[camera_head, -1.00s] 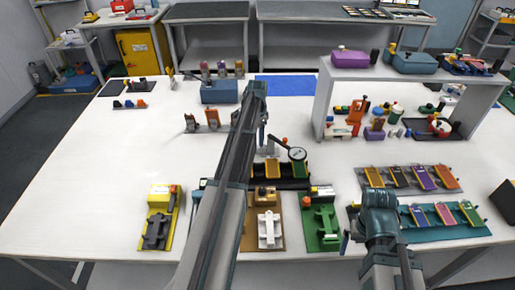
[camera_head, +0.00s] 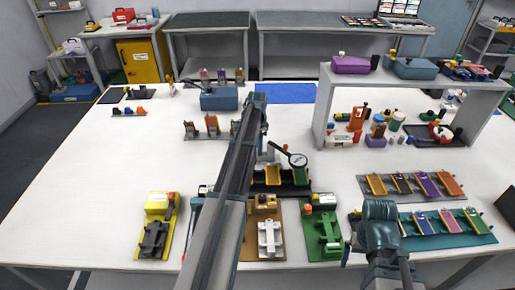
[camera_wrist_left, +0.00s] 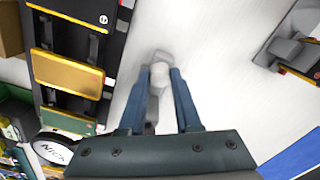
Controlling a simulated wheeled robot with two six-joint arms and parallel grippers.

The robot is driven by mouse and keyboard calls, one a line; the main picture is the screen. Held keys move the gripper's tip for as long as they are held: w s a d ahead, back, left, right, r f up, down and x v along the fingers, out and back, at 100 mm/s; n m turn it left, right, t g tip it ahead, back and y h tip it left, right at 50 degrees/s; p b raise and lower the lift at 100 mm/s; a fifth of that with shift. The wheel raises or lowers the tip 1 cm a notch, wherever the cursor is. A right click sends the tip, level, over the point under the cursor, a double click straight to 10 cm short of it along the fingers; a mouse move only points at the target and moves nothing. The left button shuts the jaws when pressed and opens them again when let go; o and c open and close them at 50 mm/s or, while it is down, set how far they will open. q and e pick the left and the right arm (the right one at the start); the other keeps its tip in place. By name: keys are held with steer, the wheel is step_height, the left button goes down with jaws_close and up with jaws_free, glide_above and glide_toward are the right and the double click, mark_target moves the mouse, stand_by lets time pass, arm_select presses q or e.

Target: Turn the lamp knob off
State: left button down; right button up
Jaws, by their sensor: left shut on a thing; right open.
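The lamp with a round, dark-rimmed lens (camera_head: 298,160) stands at the back of the black tray of cells, near the table's middle. The lens also shows in the left wrist view (camera_wrist_left: 55,149), with magnified lettering in it. My left gripper (camera_head: 263,148) is just left of the lens. In the left wrist view its two blue fingers (camera_wrist_left: 160,75) point at the white table, shut on a pale, rounded knob between the tips. The knob is partly hidden and blurred, so its setting cannot be told. My right gripper (camera_head: 352,245) is open and empty at the front right.
The black tray (camera_head: 298,191) with gold and green cells lies close beside my left gripper. Several fixtures stand along the front edge, including a green one (camera_head: 324,228). A shelf (camera_head: 325,95) stands at the right. The table's left middle is clear.

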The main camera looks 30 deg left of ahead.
arm_select(q)
steer(key=shift+n, duration=0.4)
steer(key=n, duration=0.8)
steer(key=shift+n, duration=0.3)
steer(key=n, duration=0.4)
steer(key=shift+n, duration=2.5)
steer(key=c, duration=0.6)
jaws_free()
